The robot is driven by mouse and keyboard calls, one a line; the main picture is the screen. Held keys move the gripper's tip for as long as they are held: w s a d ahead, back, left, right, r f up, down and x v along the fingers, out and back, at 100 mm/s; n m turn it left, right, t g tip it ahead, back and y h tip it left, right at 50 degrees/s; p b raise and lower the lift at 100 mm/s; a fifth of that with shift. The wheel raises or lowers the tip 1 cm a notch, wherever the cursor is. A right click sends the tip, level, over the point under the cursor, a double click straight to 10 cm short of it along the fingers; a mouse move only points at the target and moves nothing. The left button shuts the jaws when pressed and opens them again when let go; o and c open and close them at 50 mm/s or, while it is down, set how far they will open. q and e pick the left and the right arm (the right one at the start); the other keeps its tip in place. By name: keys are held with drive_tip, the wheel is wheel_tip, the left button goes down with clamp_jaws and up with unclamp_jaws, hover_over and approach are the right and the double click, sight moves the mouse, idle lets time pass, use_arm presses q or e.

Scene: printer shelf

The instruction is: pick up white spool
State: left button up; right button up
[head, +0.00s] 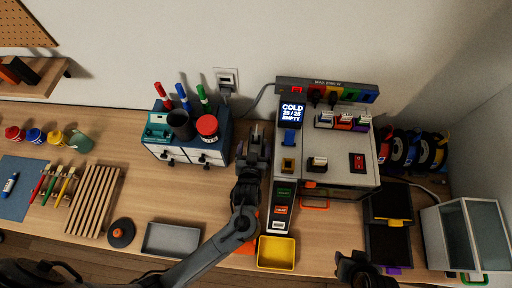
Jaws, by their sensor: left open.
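Several spools stand upright in a row behind the right end of the machine. A white one (411,151) appears between a blue spool (398,148) and a dark spool with yellow (437,153); its edges are partly hidden by its neighbours. My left gripper (257,133) is open and empty, beside the left side of the machine and far left of the spools. My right gripper (358,262) shows only in part at the bottom edge, below the spools; its jaws are not clear.
The machine (330,145) with a lit display stands mid-table. Black trays (388,241) and a glass-fronted box (465,236) stand in front of the spools. A yellow bin (276,253) and grey tray (171,239) lie near the front edge. A tool caddy (190,152) stands left.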

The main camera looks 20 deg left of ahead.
sight(256, 144)
use_arm(q)
drive_tip(key=shift+f+x, duration=0.1)
drive_tip(key=shift+x, duration=1.2)
drive_tip(key=shift+f+x, duration=0.15)
drive_tip(key=shift+x, duration=1.1)
drive_tip(key=shift+s+d, duration=0.1)
drive_tip(key=shift+c, duration=0.4)
clamp_jaws()
